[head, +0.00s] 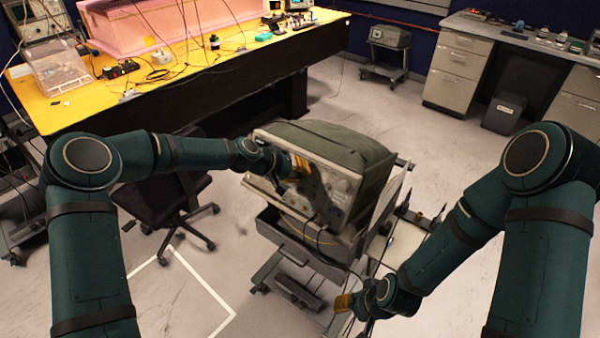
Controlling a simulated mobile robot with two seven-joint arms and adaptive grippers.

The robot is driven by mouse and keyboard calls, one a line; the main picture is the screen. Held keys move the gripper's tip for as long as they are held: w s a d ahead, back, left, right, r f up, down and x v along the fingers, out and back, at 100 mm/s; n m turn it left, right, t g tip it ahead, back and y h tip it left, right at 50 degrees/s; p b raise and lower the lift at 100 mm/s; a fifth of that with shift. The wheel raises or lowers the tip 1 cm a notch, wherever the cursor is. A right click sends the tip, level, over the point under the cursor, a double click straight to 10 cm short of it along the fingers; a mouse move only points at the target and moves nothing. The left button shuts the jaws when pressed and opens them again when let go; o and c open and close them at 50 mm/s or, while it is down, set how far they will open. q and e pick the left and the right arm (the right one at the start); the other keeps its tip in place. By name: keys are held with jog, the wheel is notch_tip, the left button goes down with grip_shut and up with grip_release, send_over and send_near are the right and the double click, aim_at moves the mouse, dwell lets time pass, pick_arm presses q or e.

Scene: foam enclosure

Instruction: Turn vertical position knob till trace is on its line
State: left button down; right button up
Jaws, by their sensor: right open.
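An oscilloscope with a dark green case (345,145) rests on a wheeled cart (290,240). Its pale front panel (340,190) faces the lower left, with several small knobs. The trace, its line and the vertical position knob are too small or hidden to make out. My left gripper (298,165) is at the upper part of the panel, its yellowish fingers close to it and covering part of it. I cannot tell whether it touches a knob. My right gripper (345,303) is open, low beside the cart and away from the panel.
A yellow-topped bench (180,85) with a pink foam enclosure (165,22) stands behind at left. A dark office chair (165,195) is left of the cart. A cable hangs from the panel. Drawer cabinets (458,72) stand at back right. Floor between is mostly clear.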

dwell(0.3)
pick_arm(q)
jog(key=shift+f+n+h+b, duration=0.35)
jog(key=shift+n+b, duration=0.25)
jog(key=shift+b, duration=0.55)
jog(key=shift+s+r+n+h+b, duration=0.1)
jog(key=shift+r+n+h+b, duration=0.05)
jog(key=shift+n+h+b, duration=0.15)
jog(key=c, duration=1)
grip_release()
jog(key=shift+d+r, duration=0.1)
